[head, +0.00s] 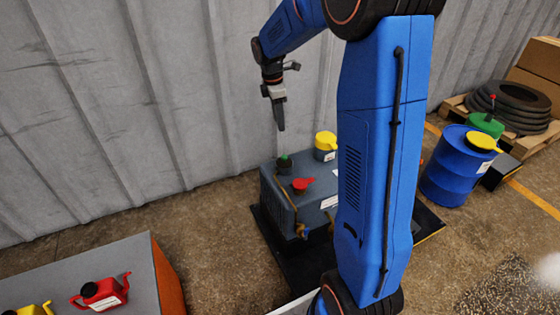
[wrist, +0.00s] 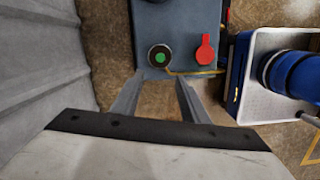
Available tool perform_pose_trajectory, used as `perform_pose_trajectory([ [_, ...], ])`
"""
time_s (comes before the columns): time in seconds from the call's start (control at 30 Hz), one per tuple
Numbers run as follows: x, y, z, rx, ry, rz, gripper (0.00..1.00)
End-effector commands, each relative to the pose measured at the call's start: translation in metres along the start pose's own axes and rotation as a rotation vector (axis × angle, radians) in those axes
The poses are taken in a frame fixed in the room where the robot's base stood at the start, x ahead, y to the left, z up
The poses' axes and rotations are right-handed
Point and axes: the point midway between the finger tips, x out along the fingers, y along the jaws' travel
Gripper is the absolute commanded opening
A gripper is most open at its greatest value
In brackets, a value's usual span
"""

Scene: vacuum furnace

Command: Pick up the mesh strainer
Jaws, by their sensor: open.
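A dark round fitting with a green centre (head: 284,162) sits on top of a grey-blue tank (head: 325,180) in the head view. It also shows in the wrist view (wrist: 159,56), as a dark ring around a green disc. It may be the mesh strainer, but I cannot make out any mesh. My gripper (head: 279,122) points down above the tank's back left side, apart from it. In the wrist view my gripper (wrist: 159,80) is open, its fingers spread and empty, with the fitting just beyond the tips.
A red lid (head: 303,184) and a yellow lid (head: 326,140) are near the fitting on the tank. A corrugated wall (head: 110,90) stands close behind. A blue drum (head: 455,175) is at right; a grey bench (head: 110,265) with red and yellow cans is at lower left.

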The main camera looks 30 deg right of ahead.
Motion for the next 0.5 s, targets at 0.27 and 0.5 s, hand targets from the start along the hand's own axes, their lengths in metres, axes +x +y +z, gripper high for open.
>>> perform_pose_trajectory([
  [0.27,0.048,-0.001,0.0,0.002,0.0,-0.003,0.41],
  [0.5,0.089,-0.001,0.0,0.002,-0.001,-0.003,0.41],
])
